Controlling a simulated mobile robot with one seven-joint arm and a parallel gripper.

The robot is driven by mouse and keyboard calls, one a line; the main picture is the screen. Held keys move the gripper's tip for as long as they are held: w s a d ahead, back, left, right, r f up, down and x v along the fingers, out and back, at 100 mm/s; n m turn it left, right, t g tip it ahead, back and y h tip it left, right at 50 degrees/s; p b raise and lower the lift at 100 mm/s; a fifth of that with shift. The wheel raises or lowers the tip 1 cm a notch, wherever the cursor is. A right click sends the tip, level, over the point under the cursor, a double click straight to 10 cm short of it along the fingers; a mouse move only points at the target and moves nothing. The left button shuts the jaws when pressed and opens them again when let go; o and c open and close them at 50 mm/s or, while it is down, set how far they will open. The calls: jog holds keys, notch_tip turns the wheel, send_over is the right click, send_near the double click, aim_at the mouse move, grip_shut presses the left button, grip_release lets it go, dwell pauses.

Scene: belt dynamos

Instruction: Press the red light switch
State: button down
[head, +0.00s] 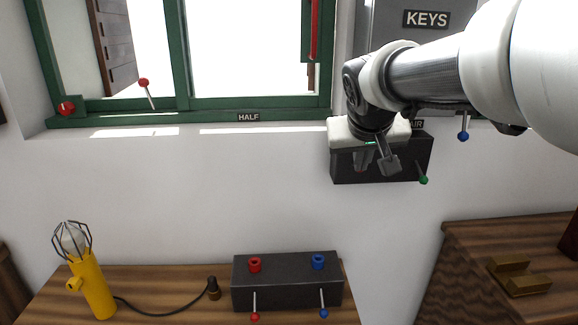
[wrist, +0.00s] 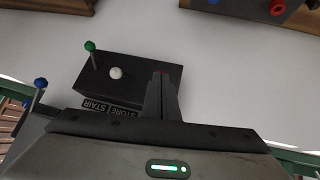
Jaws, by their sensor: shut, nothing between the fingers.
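My gripper (head: 388,165) is shut and empty, fingers pointing down in front of the dark wall box (head: 350,168) below the window's right end. It also shows in the wrist view (wrist: 162,80), its fingers overlapping the box's edge; contact cannot be told. This box carries a green-tipped lever (head: 423,179) and a white knob (wrist: 116,73). Red-tipped items: a lever (head: 255,315) on the dark bench box (head: 286,283), which also has a red ring (head: 254,265), and a lever (head: 144,83) at the window. Which one is the light switch cannot be told.
A blue ring (head: 318,261) and blue-tipped lever (head: 323,313) sit on the bench box's right. A yellow caged lamp (head: 92,287) with a cable stands left. Another blue-tipped lever (head: 463,135) is right of my gripper. The wall between bench and window is clear.

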notch_tip(320, 180, down, 7)
jog(key=s+b, duration=0.1)
jog(key=b, duration=0.6)
jog(key=shift+r+t+b, duration=0.2)
jog(key=shift+t+b, duration=0.1)
jog(key=shift+b, duration=0.05)
jog(key=shift+f, duration=0.1)
dwell(0.4)
jog(key=shift+r+p, duration=0.55)
jog(key=shift+r, duration=0.4)
